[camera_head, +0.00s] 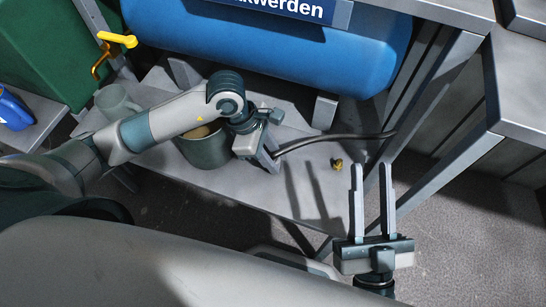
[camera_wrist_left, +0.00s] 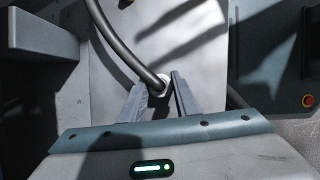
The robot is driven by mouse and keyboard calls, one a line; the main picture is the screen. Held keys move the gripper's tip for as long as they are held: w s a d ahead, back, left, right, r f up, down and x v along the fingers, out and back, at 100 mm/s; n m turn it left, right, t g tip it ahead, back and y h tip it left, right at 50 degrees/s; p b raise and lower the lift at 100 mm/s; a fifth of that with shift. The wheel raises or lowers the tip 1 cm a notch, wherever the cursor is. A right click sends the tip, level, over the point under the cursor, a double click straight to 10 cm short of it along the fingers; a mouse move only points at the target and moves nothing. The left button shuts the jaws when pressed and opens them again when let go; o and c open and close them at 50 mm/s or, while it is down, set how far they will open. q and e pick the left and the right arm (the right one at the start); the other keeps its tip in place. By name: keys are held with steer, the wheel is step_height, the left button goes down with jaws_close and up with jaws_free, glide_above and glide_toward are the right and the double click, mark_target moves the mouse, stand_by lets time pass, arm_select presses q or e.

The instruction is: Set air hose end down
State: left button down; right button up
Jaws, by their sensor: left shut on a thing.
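My left gripper (camera_head: 272,158) reaches in from the left over the grey shelf and is shut on the end of a dark air hose (camera_head: 335,139). The hose runs from the jaws to the right, toward the shelf frame. In the left wrist view, the hose (camera_wrist_left: 128,48) comes down from the top and its pale end (camera_wrist_left: 162,81) sits between the fingertips of my left gripper (camera_wrist_left: 162,88). I cannot tell whether the hose end touches the shelf. My right gripper (camera_head: 371,200) is open and empty at the lower right, its two fingers pointing up in the picture.
The grey shelf (camera_head: 245,190) has clear room below and right of my left gripper. A brass fitting (camera_head: 337,164) lies on it. A dark green pot (camera_head: 204,150) stands partly behind my left arm. A blue tank (camera_head: 270,45) is above, and metal legs (camera_head: 440,95) stand right.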

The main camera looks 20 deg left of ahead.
arm_select(q)
steer(key=shift+f, duration=0.35)
arm_select(e)
steer(key=shift+s+d+r+t, duration=0.15)
steer(key=shift+d+r+t, duration=0.1)
steer(key=shift+r+t, duration=0.2)
arm_select(q)
steer(key=shift+s+f+b, duration=0.1)
steer(key=shift+f+b, duration=0.1)
steer(key=shift+b, duration=0.2)
steer(key=shift+f, duration=0.15)
arm_select(e)
steer(key=shift+d+r+t, duration=0.3)
steer(key=shift+r+t, duration=0.05)
steer(key=shift+r, duration=0.4)
arm_select(q)
steer(key=shift+s+f, duration=0.1)
steer(key=shift+f, duration=0.1)
arm_select(e)
steer(key=shift+d+r+t, duration=0.1)
steer(key=shift+r+t, duration=0.05)
steer(key=shift+t, duration=0.15)
arm_select(q)
steer(key=c, duration=1.4)
jaws_free()
steer(key=shift+o, duration=0.2)
steer(key=shift+a, duration=0.1)
arm_select(e)
steer(key=shift+r, duration=0.3)
